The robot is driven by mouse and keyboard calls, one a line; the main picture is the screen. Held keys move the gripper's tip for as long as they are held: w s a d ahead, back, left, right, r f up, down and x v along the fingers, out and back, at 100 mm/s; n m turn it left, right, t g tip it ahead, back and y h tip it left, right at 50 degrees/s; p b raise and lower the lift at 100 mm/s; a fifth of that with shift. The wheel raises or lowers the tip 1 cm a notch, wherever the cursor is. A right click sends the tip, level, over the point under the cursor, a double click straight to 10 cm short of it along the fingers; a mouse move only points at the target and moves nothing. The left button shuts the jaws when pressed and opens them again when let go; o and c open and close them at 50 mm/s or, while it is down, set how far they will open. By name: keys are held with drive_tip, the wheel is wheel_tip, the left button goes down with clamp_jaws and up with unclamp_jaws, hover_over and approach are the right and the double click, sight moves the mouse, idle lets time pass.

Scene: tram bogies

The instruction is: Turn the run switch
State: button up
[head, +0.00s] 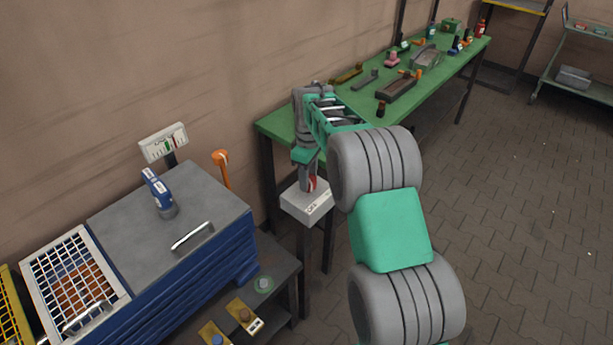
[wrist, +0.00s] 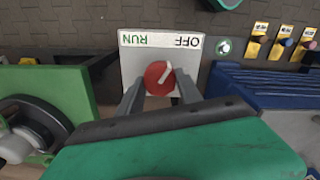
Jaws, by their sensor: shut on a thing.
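The run switch is a red round knob (wrist: 157,80) with a white pointer line, on a pale box (wrist: 131,62) marked RUN and OFF, which reads upside down in the wrist view. The pointer slants up and to the right, towards the OFF side. In the head view the box (head: 305,203) stands on a dark post, and a little of the red knob (head: 312,184) shows. My gripper (wrist: 159,91) is shut on the knob, one finger on each side. In the head view my gripper (head: 308,180) points down at the box from above.
A green workbench (head: 290,122) with tools and parts stands close behind the box. A blue cabinet (head: 130,215) with a grey top stands to the left, beside a low dark shelf. Open paved floor (head: 530,230) lies to the right.

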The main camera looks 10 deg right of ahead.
drive_tip(key=shift+s+d+f+m, duration=0.1)
drive_tip(key=shift+s+f+m, duration=0.1)
drive_tip(key=shift+m, duration=0.8)
drive_tip(key=o, duration=1.2)
drive_tip(key=shift+r, duration=0.1)
drive_tip(key=shift+o, duration=0.8)
drive_tip(key=shift+r, duration=0.1)
drive_tip(key=shift+w+r, duration=0.1)
drive_tip(key=shift+r, duration=0.25)
wheel_tip(320, 180, up, 7)
drive_tip(key=shift+r+b, duration=0.1)
drive_tip(key=shift+b, duration=0.2)
